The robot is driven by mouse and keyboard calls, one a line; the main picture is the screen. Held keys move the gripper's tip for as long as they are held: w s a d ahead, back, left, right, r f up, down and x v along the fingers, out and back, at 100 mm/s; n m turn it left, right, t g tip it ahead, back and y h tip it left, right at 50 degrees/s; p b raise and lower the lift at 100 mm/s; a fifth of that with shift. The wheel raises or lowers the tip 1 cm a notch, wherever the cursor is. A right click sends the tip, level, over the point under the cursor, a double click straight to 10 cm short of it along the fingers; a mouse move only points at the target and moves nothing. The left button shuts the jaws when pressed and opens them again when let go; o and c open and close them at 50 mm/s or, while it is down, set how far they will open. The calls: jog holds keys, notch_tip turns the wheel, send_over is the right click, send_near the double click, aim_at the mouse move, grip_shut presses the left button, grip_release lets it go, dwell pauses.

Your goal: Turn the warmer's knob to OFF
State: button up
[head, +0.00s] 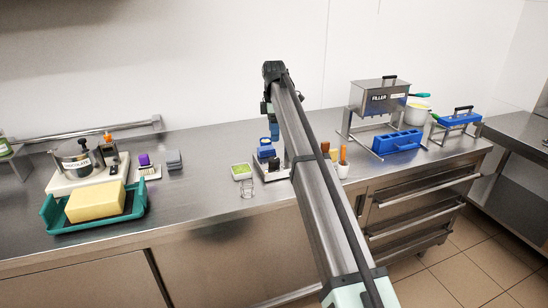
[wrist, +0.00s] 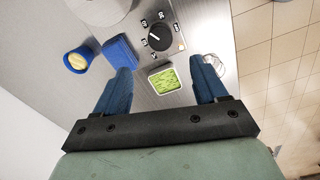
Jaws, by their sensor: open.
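In the wrist view, a round black knob (wrist: 160,37) with a pale pointer line sits on a flat panel. Several small labels ring it, too small to read. My gripper (wrist: 163,65) is open and empty, its two blue fingers wide apart, with the knob beyond their tips and not touched. In the head view, my gripper (head: 269,118) hangs over the middle of the counter. A low dark and metal unit (head: 262,172) stands below it, partly behind my arm; I cannot read its knob there.
A small tray of green pieces (head: 242,172) and a clear glass (head: 247,189) stand beside the low unit. The green tray also shows in the wrist view (wrist: 165,80), near a blue block (wrist: 119,52) and blue cup (wrist: 78,60).

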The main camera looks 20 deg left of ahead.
aim_at(274, 159)
notch_tip(274, 159, down, 11)
jog(key=shift+f, duration=0.15)
dwell(0.4)
jog(key=shift+c, duration=0.3)
jog(key=c, duration=1)
